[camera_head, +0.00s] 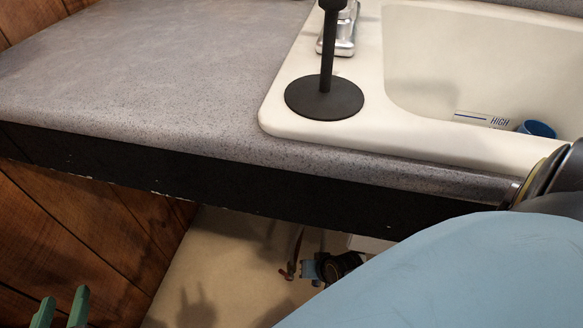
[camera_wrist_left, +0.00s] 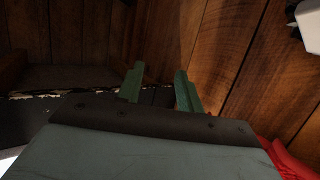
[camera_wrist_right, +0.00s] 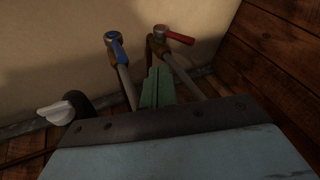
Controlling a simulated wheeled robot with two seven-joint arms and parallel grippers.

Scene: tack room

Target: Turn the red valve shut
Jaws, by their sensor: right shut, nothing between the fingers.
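The red valve (camera_wrist_right: 178,37) has a red lever handle on a brass body atop a pipe near the pale wall in the right wrist view. In the head view a small red bit of it (camera_head: 284,274) shows under the counter. My right gripper (camera_wrist_right: 157,72) is shut and empty, its fingertips just below and left of the red handle. I cannot tell whether they touch the valve. My left gripper (camera_head: 63,298) is open and empty at the lower left of the head view, by the wooden wall. The left wrist view also shows its fingers (camera_wrist_left: 158,78) apart.
A blue-handled valve (camera_wrist_right: 116,46) stands left of the red one. A white knob (camera_wrist_right: 56,112) is farther left. The counter (camera_head: 150,70) with a sink (camera_head: 400,130) overhangs the valves. A black stand (camera_head: 325,97) sits on the sink's rim. A wooden wall (camera_wrist_right: 270,60) is at right.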

